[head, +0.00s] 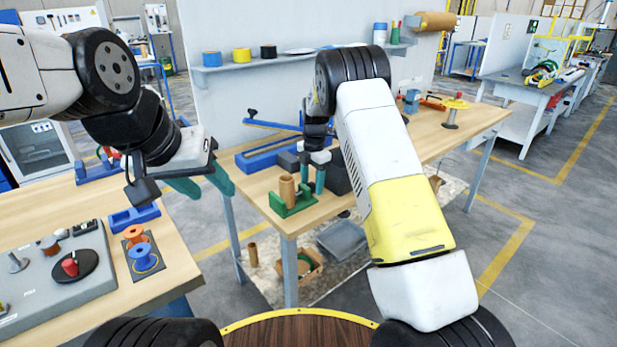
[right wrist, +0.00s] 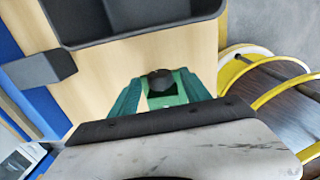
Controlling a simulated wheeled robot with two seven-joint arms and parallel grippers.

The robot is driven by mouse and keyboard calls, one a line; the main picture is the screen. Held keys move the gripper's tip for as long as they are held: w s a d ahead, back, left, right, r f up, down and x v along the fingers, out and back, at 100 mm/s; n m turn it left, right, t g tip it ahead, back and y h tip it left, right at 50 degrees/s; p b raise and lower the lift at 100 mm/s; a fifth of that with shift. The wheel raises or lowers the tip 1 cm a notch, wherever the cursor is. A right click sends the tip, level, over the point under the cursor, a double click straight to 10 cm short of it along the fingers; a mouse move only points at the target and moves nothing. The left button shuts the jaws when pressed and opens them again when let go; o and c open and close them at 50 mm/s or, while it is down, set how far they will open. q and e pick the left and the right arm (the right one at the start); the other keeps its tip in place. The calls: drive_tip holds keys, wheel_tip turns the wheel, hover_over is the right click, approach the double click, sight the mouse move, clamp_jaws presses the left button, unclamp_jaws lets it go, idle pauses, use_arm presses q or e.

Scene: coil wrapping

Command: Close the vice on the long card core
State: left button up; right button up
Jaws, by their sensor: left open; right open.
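The green vice (head: 294,204) stands near the front left corner of the far wooden bench. A brown card core (head: 287,190) stands upright in it. My right gripper (head: 312,178) is open just behind and right of the vice, pointing down. In the right wrist view, the open teal fingers (right wrist: 160,93) flank a dark knob (right wrist: 160,80) with green below it, which looks like part of the vice. Contact cannot be told. The core is not visible in that view. My left gripper (head: 204,184) is open and empty, over the gap between the benches.
A blue device (head: 268,155) lies behind the vice. A dark tray (right wrist: 130,20) and a grey block (right wrist: 40,70) lie close by. The left bench (head: 175,255) holds a grey board (head: 60,285) and orange and blue spools (head: 142,256).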

drive_tip(key=shift+f, duration=0.45)
clamp_jaws()
drive_tip(key=shift+w+a+g+h, duration=0.2)
drive_tip(key=shift+g+h, duration=0.1)
drive_tip(key=shift+g, duration=0.1)
drive_tip(key=shift+g+h, duration=0.5)
drive_tip(key=shift+g, duration=0.1)
unclamp_jaws()
